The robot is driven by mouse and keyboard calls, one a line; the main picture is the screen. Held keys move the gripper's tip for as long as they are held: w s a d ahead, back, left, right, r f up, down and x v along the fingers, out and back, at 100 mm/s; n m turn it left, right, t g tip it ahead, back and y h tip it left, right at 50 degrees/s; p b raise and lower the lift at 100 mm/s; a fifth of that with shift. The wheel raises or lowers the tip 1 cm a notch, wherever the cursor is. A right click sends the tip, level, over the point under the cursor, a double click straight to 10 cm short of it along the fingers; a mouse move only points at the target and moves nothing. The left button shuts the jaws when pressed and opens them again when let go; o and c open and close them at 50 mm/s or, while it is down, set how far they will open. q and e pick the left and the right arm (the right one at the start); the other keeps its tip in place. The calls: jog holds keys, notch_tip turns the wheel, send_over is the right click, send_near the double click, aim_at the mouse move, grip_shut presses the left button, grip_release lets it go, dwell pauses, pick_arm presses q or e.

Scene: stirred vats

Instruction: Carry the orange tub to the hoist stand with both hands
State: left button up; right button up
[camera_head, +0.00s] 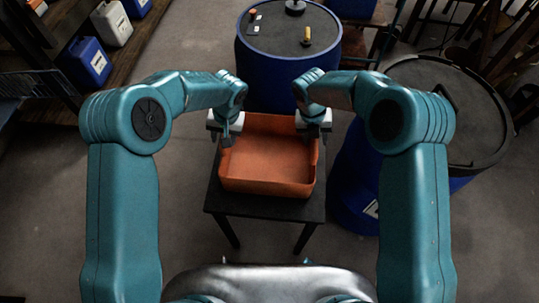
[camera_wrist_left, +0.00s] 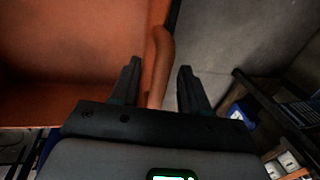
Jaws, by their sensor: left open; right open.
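The orange tub (camera_head: 268,165) is an open, empty, rectangular tub. It sits on a small dark table (camera_head: 265,208) in front of me. My left gripper (camera_head: 227,136) is at the tub's left side and is open. In the left wrist view its two fingers (camera_wrist_left: 160,66) stand on either side of the tub's rim (camera_wrist_left: 158,75), with gaps visible. My right gripper (camera_head: 314,130) is open at the tub's right side; its fingertips are partly hidden. I cannot tell which thing is the hoist stand.
A blue drum (camera_head: 278,78) with small items on its dark top stands behind the table. Another large blue vat with a grey lid (camera_head: 450,105) is close on the right. A shelf with blue and white jugs (camera_head: 88,62) is at the left. Floor at left is clear.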

pick_arm(q)
jog(key=shift+s+r, duration=0.1)
jog(key=shift+s, duration=0.1)
pick_arm(e)
jog(key=shift+s+d+r, duration=0.1)
jog(key=shift+s, duration=0.1)
pick_arm(q)
jog(key=shift+w, duration=0.2)
grip_shut()
pick_arm(e)
jog(key=shift+w, duration=0.2)
grip_shut()
pick_arm(q)
jog(key=shift+s, duration=0.1)
pick_arm(e)
jog(key=shift+s, duration=0.1)
